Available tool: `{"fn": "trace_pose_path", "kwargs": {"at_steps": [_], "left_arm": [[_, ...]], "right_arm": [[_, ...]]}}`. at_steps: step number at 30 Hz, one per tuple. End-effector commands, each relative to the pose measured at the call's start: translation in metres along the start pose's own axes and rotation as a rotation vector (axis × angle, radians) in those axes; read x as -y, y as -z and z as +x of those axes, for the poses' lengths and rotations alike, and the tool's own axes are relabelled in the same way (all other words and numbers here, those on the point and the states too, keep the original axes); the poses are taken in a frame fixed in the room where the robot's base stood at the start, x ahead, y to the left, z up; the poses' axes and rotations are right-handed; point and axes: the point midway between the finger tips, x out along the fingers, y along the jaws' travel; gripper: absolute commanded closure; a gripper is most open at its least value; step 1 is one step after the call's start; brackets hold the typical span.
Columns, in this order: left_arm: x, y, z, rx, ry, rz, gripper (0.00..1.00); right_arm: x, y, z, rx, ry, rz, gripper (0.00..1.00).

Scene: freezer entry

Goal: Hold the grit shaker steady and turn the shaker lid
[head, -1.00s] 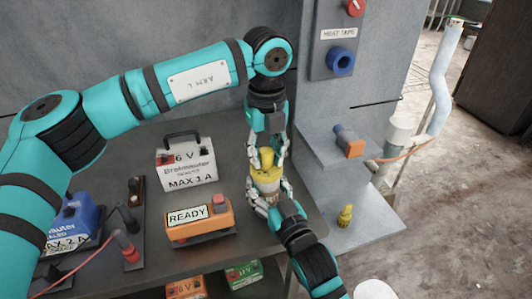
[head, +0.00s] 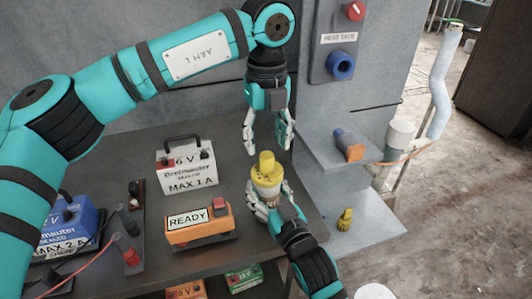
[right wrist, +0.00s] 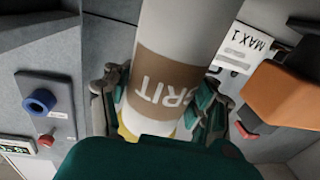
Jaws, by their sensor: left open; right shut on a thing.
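The grit shaker (head: 267,197) stands upright near the right edge of the grey table, with its yellow lid (head: 267,168) on top. In the right wrist view its pale body with a brown GRIT band (right wrist: 165,85) fills the middle. My right gripper (head: 266,202) is shut around the shaker's body from the front, below the lid. My left gripper (head: 267,147) is open and empty, pointing down just above the lid. Its fingertips are apart and clear of the lid. The shaker's lower part is hidden by my right gripper in the head view.
An orange READY box (head: 199,222) and a white 6 V charger (head: 186,168) stand left of the shaker. A blue charger (head: 67,228) is at far left. The heat-tape panel (head: 336,42) and a shelf (head: 342,152) are at the right, with a yellow object (head: 345,219) lower down.

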Motion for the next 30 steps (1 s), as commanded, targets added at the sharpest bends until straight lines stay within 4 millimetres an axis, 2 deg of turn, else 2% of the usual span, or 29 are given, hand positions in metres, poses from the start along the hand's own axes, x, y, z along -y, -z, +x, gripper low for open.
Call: {"fn": "trace_pose_path", "kwargs": {"at_steps": [3,10,15,25,26,30], "left_arm": [[0.000,0.000,-0.027,0.003,0.002,-0.002,0.49],[0.000,-0.001,-0.060,0.001,0.001,-0.002,0.49],[0.000,-0.001,-0.067,-0.001,-0.001,-0.001,0.49],[0.000,0.000,-0.067,-0.001,0.000,-0.001,0.49],[0.000,0.000,-0.067,-0.001,0.000,-0.001,0.49],[0.000,-0.001,-0.067,-0.001,0.000,-0.001,0.49]], "right_arm": [[-0.001,-0.002,0.000,0.004,-0.002,-0.002,1.00],[-0.001,-0.002,0.000,0.004,-0.002,-0.002,1.00],[-0.001,-0.002,0.000,0.004,-0.002,-0.002,1.00],[-0.001,-0.002,0.000,0.004,-0.002,-0.002,1.00],[-0.001,-0.002,0.000,0.004,-0.002,-0.002,0.43],[-0.001,-0.001,0.000,0.003,-0.001,-0.002,0.25]]}}
